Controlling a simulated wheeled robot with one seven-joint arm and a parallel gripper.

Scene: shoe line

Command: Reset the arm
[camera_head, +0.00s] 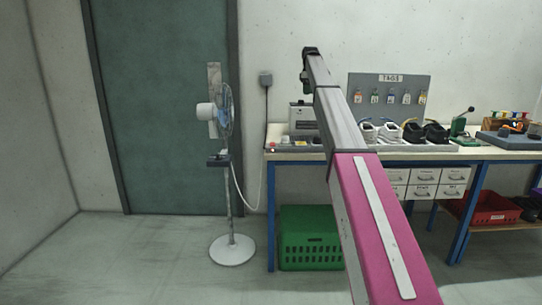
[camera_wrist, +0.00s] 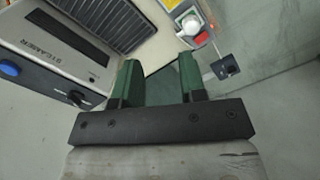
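My arm reaches away from the lower right in the head view, over the workbench. Its dark far end (camera_head: 309,60) is high in front of the wall, and the fingers cannot be made out there. In the wrist view my gripper (camera_wrist: 158,75) has two green fingers standing apart with an empty gap between them. A grey and white machine labelled like "STEAMER" (camera_wrist: 65,40), with a blue knob and a black knob, lies left of the fingers. It also shows on the bench in the head view (camera_head: 302,115), left of my arm.
A standing fan (camera_head: 232,245) is left of the bench (camera_head: 285,157). A tag board (camera_head: 440,85), shoes (camera_head: 436,133) and a drawer unit (camera_head: 424,182) are right of my arm. A green crate (camera_head: 300,245) stands under the bench. The floor at left is clear.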

